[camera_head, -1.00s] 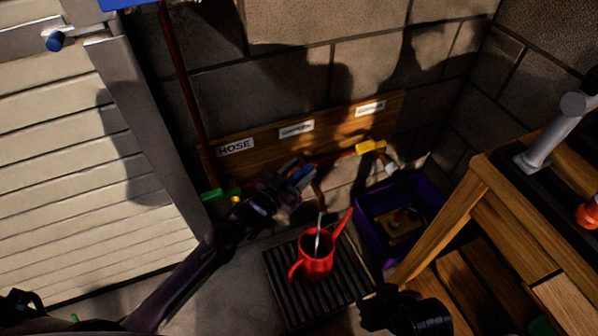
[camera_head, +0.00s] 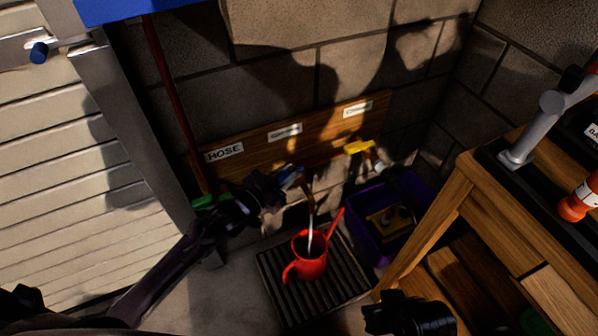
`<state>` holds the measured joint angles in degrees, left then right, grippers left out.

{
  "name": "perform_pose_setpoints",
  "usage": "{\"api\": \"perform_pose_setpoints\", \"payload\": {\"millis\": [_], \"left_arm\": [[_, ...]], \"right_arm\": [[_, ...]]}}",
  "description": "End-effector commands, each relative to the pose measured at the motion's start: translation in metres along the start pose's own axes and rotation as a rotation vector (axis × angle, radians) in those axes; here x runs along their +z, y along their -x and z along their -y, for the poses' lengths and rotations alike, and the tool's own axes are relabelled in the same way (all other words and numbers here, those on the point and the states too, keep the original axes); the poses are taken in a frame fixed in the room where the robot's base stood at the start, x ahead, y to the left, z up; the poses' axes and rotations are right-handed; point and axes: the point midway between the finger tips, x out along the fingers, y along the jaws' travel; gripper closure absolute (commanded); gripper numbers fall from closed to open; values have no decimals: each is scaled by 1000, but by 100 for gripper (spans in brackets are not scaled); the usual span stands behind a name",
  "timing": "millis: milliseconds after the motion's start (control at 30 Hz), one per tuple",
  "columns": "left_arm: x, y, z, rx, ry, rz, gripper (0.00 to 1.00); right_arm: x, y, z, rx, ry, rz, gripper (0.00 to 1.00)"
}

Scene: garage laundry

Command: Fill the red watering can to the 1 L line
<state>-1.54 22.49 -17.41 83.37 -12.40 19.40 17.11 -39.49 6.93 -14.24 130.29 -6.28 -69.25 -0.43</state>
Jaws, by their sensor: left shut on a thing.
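The red watering can (camera_head: 306,266) stands upright on a dark slatted grate on the floor, its spout pointing up to the right. A pale stream of water (camera_head: 311,236) falls from the middle tap's spout (camera_head: 310,200) into its open top. The water level and the 1 L line cannot be made out. My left gripper (camera_head: 288,178) is shut on the blue tap handle (camera_head: 292,171), above and left of the can. My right gripper (camera_head: 408,314) is a dark shape at the bottom, apart from the can; its jaws are unclear.
A wooden board (camera_head: 320,128) behind the taps carries labels, one reading HOSE. A green handle (camera_head: 212,200) is left and a yellow handle (camera_head: 359,147) right. A purple crate (camera_head: 372,247) stands right of the grate (camera_head: 345,290), beside a wooden bench (camera_head: 450,200).

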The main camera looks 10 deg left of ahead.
Motion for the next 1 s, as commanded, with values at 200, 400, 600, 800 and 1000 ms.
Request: {"api": "perform_pose_setpoints", "payload": {"millis": [200,400,600,800,1000], "left_arm": [[1,0,-1,1,3,2,100],[0,0,-1,0,2,1,56],[0,-1,-1,0,2,1,56],[-13,-1,-1,0,1,-1,56],[-56,-1,0,0,-1,-2,56]], "right_arm": [[-2,-3,-2,3,2,0,64],[-3,-2,-2,3,2,-4,64],[-4,0,-2,3,3,-10,64],[-4,5,-2,4,0,-1,64],[6,14,-15,29,-31,95,64]]}}
